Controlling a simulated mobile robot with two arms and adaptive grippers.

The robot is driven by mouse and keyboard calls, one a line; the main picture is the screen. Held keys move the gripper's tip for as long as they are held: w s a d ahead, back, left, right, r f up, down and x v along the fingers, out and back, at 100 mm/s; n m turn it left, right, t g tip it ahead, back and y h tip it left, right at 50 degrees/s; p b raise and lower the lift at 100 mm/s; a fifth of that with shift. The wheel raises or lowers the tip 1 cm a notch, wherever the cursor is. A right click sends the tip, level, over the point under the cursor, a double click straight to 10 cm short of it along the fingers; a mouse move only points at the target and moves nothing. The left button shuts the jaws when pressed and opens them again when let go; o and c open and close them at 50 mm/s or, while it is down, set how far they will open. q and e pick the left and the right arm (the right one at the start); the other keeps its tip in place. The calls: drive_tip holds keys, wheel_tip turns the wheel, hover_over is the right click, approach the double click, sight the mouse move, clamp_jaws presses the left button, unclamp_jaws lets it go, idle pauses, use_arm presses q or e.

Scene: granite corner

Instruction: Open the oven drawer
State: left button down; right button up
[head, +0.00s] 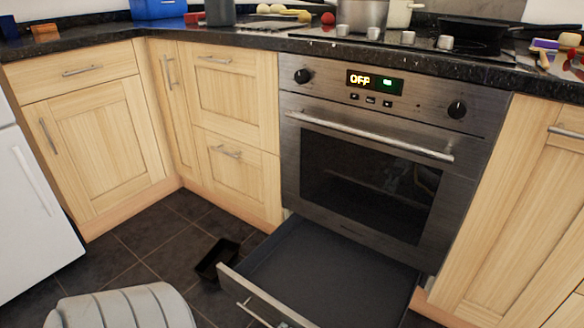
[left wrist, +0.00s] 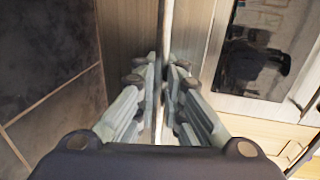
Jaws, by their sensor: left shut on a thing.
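The oven drawer (head: 335,272) sits under the oven (head: 370,175) in the head view. It is pulled out, and its dark inside looks empty. Its front panel (head: 252,293) carries a bar handle (head: 262,313) that runs down to the bottom edge of the picture. In the left wrist view, my left gripper (left wrist: 165,75) is shut on a thin light bar (left wrist: 166,35), which appears to be the drawer handle. My right gripper is in neither view.
The oven door is closed, with its handle (head: 370,135) above the drawer. A small dark tray (head: 217,258) lies on the tiled floor left of the drawer. Wooden cabinets (head: 95,150) stand at the left, and a white appliance (head: 30,210) at the far left.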

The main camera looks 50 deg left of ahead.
use_arm(q)
drive_tip(key=shift+s+r, duration=0.1)
drive_tip(key=shift+s, duration=0.05)
drive_tip(key=c, duration=1.7)
unclamp_jaws()
drive_tip(key=v, duration=1.2)
